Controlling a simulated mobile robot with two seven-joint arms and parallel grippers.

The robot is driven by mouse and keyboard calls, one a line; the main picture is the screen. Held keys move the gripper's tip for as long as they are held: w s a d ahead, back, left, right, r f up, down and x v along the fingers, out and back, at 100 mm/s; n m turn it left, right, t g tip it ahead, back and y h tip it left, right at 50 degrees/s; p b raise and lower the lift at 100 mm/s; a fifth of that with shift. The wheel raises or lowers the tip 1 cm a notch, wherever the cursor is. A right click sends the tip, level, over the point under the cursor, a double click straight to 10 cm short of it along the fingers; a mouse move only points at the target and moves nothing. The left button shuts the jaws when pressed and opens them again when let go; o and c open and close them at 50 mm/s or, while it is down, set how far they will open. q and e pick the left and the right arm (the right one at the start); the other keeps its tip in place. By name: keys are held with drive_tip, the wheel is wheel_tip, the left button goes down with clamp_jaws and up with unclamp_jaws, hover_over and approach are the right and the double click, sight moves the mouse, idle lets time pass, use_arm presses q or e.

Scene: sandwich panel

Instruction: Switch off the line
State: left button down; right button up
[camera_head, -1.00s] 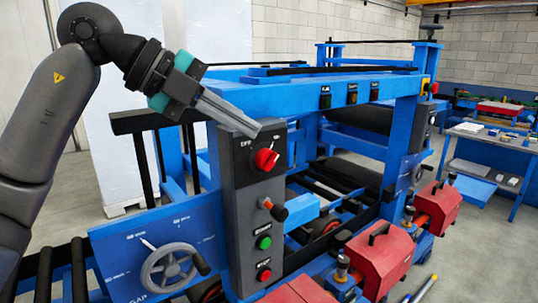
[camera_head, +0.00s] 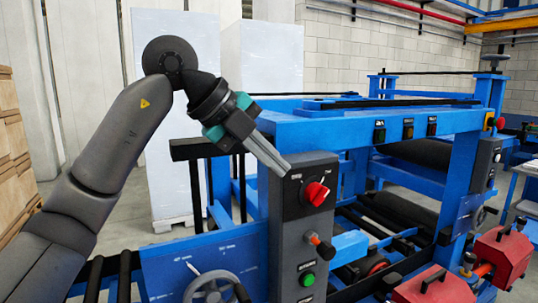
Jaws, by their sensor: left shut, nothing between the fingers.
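A dark control box (camera_head: 300,222) stands at the near end of the blue line. On its upper face is a red rotary switch (camera_head: 318,194), its white mark pointing up and right. Small labels sit at its upper left and upper right. Below are an orange-red knob on a dark stem (camera_head: 320,246), and a green button (camera_head: 307,279). My left gripper (camera_head: 286,168) has its fingers together and empty. Its tips are at the box's top left corner in the picture, up and left of the red switch; I cannot tell whether they touch the box. My right gripper is not in view.
A blue frame (camera_head: 390,120) with rollers and small buttons stretches behind the box. A grey handwheel (camera_head: 212,290) is low at left. Red units (camera_head: 500,255) stand at lower right. Stacked cartons (camera_head: 12,150) are at the far left.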

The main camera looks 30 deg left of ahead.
sight(317, 201)
use_arm(q)
drive_tip(key=p+x, duration=0.1)
drive_tip(key=x, duration=0.8)
drive_tip(key=shift+w+d+f, duration=0.15)
drive_tip(key=shift+w+f, duration=0.05)
